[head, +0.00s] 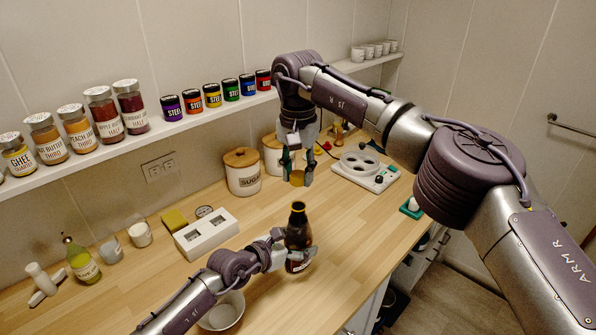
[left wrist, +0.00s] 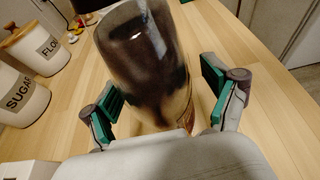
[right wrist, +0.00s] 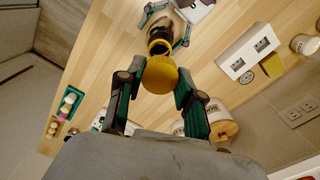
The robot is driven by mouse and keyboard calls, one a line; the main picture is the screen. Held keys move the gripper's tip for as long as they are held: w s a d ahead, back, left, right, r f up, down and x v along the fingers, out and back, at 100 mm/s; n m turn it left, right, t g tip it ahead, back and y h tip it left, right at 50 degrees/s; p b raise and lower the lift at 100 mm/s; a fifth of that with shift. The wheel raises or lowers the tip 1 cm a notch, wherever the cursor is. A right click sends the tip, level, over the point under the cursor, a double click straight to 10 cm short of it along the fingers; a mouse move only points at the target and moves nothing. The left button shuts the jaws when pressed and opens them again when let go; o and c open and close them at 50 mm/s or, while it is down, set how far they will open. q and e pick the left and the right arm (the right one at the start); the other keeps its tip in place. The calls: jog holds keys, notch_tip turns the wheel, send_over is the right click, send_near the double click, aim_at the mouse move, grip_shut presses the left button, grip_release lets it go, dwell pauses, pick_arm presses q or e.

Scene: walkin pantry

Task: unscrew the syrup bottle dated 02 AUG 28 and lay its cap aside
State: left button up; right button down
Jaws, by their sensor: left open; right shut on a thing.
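The dark brown syrup bottle (head: 298,231) stands upright on the counter, with a yellow ring at its neck. No date on it is readable. My left gripper (head: 293,246) is around the bottle's body; in the left wrist view its green-padded fingers stand apart on either side of the bottle (left wrist: 150,60). My right gripper (head: 297,174) is above the bottle, shut on a yellow cap (right wrist: 160,76). The cap is clear of the bottle neck (right wrist: 160,47), with a gap between them in the head view.
A white bowl (head: 222,311) sits below my left forearm. A white box with dark openings (head: 206,234), canisters (head: 242,172) and a white tray with round wells (head: 361,168) stand farther back. Bare wood lies right of the bottle. Jars line the wall shelf (head: 180,125).

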pick_arm(q)
jog(key=v, duration=1.2)
jog(key=shift+f, duration=0.2)
